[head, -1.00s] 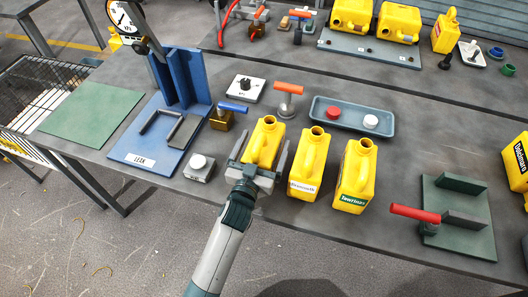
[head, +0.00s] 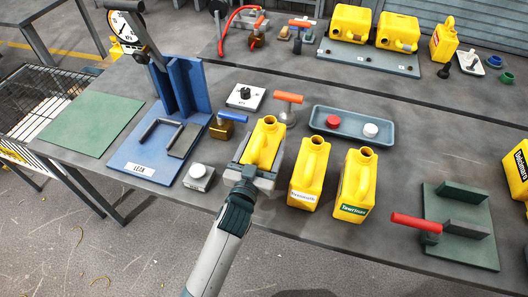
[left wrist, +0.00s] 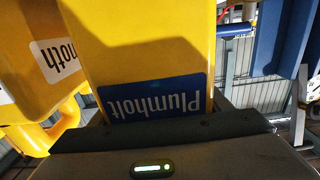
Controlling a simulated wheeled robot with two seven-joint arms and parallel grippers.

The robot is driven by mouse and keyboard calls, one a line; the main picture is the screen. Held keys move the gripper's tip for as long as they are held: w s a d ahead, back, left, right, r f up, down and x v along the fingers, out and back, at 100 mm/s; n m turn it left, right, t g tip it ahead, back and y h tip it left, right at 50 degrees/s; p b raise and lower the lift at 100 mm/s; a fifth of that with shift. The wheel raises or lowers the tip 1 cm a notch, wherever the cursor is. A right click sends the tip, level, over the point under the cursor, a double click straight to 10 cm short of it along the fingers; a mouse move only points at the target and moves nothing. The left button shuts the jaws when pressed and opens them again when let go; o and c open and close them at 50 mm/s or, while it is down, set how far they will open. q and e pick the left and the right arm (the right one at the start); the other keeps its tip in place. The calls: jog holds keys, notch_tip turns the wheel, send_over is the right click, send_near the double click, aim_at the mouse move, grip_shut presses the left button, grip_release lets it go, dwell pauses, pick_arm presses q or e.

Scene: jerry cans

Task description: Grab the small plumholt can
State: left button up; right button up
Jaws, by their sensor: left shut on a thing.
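The small yellow plumholt can (head: 266,134) stands on the bench at the left end of a row of yellow cans. My left gripper (head: 258,158) is shut on this can, with a finger along each side. In the left wrist view, the can's blue label (left wrist: 153,98) reads "Plumholt" upside down, right in front of the gripper body (left wrist: 160,150). The can appears upright. I cannot tell whether its base is clear of the bench. My right gripper is not in view.
A similar yellow can (head: 309,172), its white label partly readable as "noth" in the wrist view, stands close on the right. Beyond it is a green-labelled yellow can (head: 356,183). A grey block with a white knob (head: 199,177) sits left. A blue-grey tray (head: 350,117) lies behind.

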aim_at(264, 130)
pick_arm(q)
notch_tip(264, 130, up, 6)
jog(key=shift+r+b, duration=0.25)
jog(key=shift+b, duration=0.1)
dwell(0.4)
